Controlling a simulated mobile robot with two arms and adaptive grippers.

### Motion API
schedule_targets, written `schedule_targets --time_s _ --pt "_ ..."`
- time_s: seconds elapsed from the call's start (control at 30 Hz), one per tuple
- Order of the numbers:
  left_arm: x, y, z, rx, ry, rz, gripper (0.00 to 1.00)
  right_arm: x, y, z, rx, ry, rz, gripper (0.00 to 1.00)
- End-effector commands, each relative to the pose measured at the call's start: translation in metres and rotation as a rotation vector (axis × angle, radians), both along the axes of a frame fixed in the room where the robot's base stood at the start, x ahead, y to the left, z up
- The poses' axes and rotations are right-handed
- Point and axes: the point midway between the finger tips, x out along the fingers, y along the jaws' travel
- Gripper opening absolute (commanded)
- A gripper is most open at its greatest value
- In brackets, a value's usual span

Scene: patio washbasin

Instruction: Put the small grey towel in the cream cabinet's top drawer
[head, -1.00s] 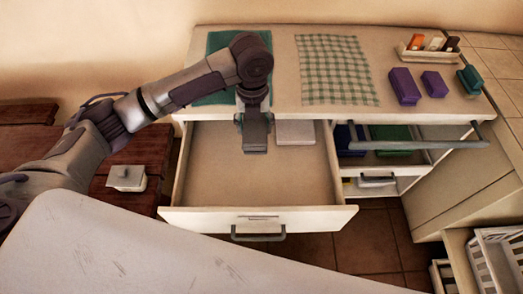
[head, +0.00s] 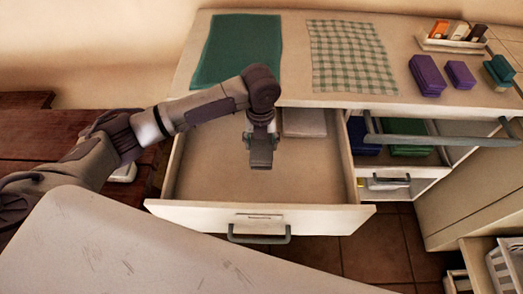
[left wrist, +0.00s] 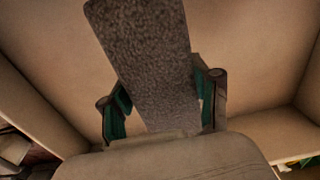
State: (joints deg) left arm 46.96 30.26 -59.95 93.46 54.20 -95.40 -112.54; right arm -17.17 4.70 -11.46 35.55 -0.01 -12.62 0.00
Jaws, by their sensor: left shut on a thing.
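The cream cabinet's wide top drawer (head: 215,180) is pulled open, its handle (head: 259,234) toward me. My left gripper (head: 261,143) is over the middle of this open drawer, pointing down. It is shut on the small grey towel (left wrist: 145,60), a speckled dark grey strip between the dark and teal fingers in the left wrist view. In the head view, the towel (head: 261,158) shows only as a small grey patch at the fingertips. I cannot tell whether it touches the drawer floor. My right gripper is not in view.
A pale folded cloth (head: 304,122) lies at the drawer's back right. A teal cloth (head: 237,48) and a checked cloth (head: 352,55) lie on the cabinet top, with purple blocks (head: 427,76) at right. Another open drawer with a bar handle (head: 440,140) stands to the right.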

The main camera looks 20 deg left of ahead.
Motion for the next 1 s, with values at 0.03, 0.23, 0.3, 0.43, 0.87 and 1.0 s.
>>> schedule_targets --time_s 0.03,0.23,0.3,0.43,0.87,1.0 --pt "0.0 -0.001 -0.005 -0.001 0.001 0.0 0.26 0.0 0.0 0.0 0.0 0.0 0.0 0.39" --pt "0.0 0.0 -0.022 0.0 0.001 -0.001 0.26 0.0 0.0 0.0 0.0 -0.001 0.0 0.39" --pt "-0.001 0.0 -0.033 0.0 0.003 0.001 0.26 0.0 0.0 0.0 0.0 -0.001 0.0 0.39" --pt "0.0 0.0 -0.047 0.0 0.0 0.001 0.26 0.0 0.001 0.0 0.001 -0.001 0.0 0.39" --pt "0.0 0.0 -0.05 -0.001 -0.001 -0.001 0.77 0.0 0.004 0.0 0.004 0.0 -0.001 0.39" --pt "0.0 0.0 -0.05 -0.001 -0.001 -0.001 0.87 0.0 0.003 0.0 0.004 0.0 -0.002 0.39"
